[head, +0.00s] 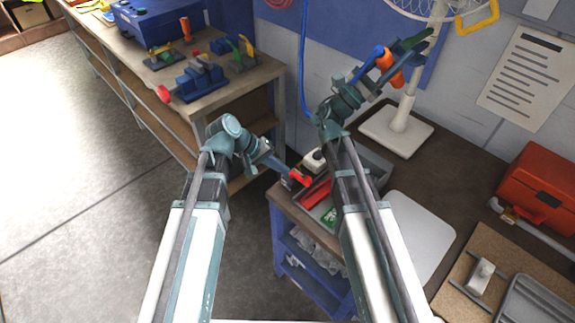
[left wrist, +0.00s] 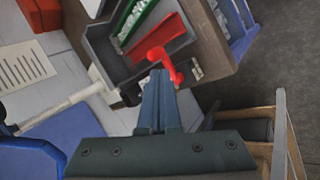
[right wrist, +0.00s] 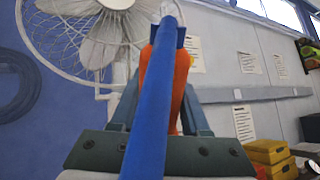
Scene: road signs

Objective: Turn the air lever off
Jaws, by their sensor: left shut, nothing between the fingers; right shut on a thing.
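The red lever (head: 300,178) is at the left edge of the workbench, beside a grey tray. It also shows in the left wrist view (left wrist: 166,61), right at my fingertips. My left gripper (head: 283,169) is shut and empty, its tips at or very near the lever; I cannot tell whether they touch. My right gripper (head: 383,67) is raised near the wall and shut on an orange tool (head: 391,72) with a blue end. In the right wrist view the orange tool (right wrist: 179,85) sits between the fingers, with a blue tube (right wrist: 152,110) across the front.
A white fan (head: 400,130) stands on the workbench behind my right arm. The grey tray (head: 372,165) holds red and green compartments. A red toolbox (head: 545,185) is at the right. A wooden bench (head: 235,88) with blue tools stands at the left. Open floor lies left.

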